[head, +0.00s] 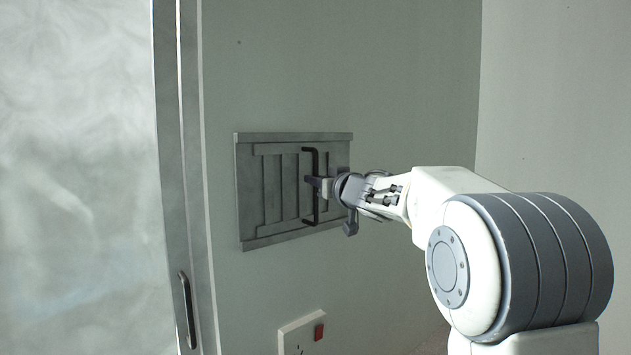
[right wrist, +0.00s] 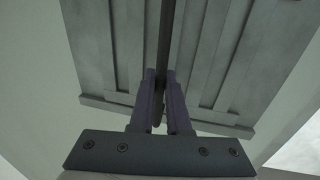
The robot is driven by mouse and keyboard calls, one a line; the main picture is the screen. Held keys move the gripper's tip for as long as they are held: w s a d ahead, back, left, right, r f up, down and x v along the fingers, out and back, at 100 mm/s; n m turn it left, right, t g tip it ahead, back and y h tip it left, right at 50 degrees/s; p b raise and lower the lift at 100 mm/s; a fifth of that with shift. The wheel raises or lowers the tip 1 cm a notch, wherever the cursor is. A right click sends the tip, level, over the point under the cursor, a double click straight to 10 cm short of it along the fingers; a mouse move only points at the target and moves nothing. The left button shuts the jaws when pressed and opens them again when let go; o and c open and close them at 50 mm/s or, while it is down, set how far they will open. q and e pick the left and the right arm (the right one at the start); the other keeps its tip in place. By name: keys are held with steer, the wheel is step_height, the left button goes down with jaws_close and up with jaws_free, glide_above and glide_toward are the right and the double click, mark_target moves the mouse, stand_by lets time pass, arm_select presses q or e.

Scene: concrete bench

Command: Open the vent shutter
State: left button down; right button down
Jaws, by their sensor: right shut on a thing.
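The vent shutter (head: 272,190) is a grey slatted panel in a frame on the pale green wall, seen in the middle of the head view. A dark vertical bar handle (head: 310,160) stands out from its right part. My right gripper (head: 312,183) is shut on the handle near its middle. In the right wrist view the two fingers (right wrist: 160,100) close on either side of the dark bar (right wrist: 166,35), with the shutter panel (right wrist: 110,50) behind. The slats look covered, but I cannot tell how far the shutter has slid. My left gripper is not in view.
A wall socket (head: 302,335) with a red switch is below the shutter. A metal door (head: 80,180) with a vertical handle (head: 186,310) stands at the left.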

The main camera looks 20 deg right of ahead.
stand_by(0.7)
steer(key=shift+w+d+r+p, duration=0.2)
steer(key=shift+d+p, duration=0.45)
steer(key=shift+p, duration=0.2)
steer(key=shift+w+d+p, duration=0.15)
steer(key=shift+d+p, duration=0.15)
steer(key=shift+d, duration=0.05)
steer(key=shift+f, duration=0.25)
steer(key=c, duration=0.9)
jaws_free()
steer(key=shift+d, duration=0.1)
steer(key=s+b, duration=0.1)
steer(key=s, duration=0.2)
steer(key=s+d, duration=0.1)
steer(key=s, duration=0.3)
steer(key=s+b, duration=0.1)
steer(key=s, duration=0.2)
steer(key=shift+s+d+b, duration=0.2)
steer(key=shift+d+b, duration=0.05)
steer(key=shift+b, duration=0.05)
